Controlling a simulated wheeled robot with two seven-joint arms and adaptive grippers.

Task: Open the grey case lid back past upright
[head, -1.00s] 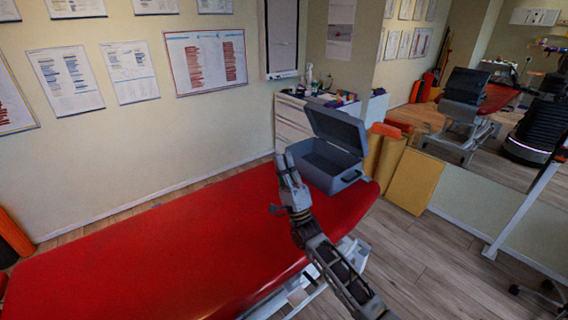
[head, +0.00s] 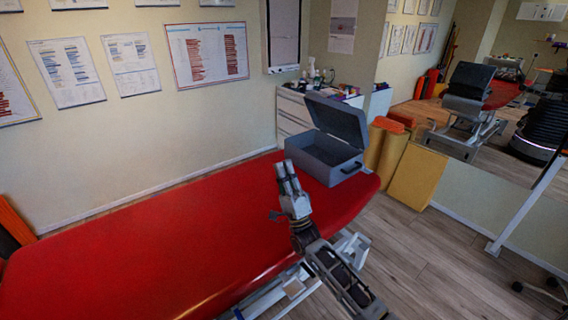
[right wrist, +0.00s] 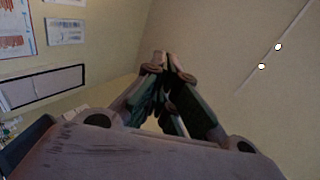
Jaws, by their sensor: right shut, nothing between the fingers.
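The grey case (head: 322,160) stands on the right end of the red treatment table (head: 150,245). Its lid (head: 338,116) is raised well clear of the body and stands steeply, so the dark inside shows. I cannot tell exactly whether the lid is past upright. My right gripper (head: 285,168) is in front and to the left of the case, apart from it in the picture, with its fingers shut and empty. In the right wrist view the fingertips (right wrist: 166,64) come together with nothing held. My left gripper is out of view.
A white cabinet (head: 293,115) with small items stands behind the case. Yellow pads (head: 413,177) stand on the floor to its right. A large mirror (head: 500,170) covers the right wall. The table's left and middle are clear.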

